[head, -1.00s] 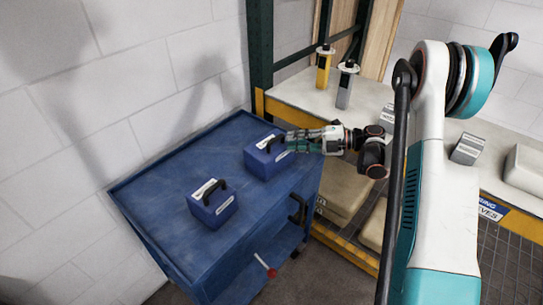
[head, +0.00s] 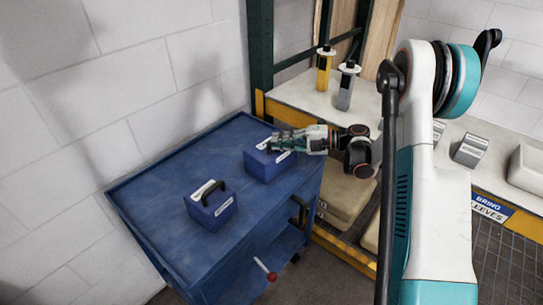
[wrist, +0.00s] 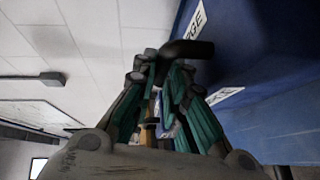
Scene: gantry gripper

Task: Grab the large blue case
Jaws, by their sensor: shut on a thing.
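The large blue case (head: 268,165) stands upright on the blue cart top, near the cart's far right corner. The fingers hide most of the handle in the head view. A smaller blue case (head: 211,206) with a black handle and white labels stands apart, nearer on the cart.
The blue cart (head: 160,185) has a raised rim and stands against a white block wall. A shelf (head: 300,92) to the right carries a yellow bottle (head: 324,68), a grey bottle (head: 346,84) and a grey box (head: 471,150). A green post (head: 260,50) rises behind the cart.

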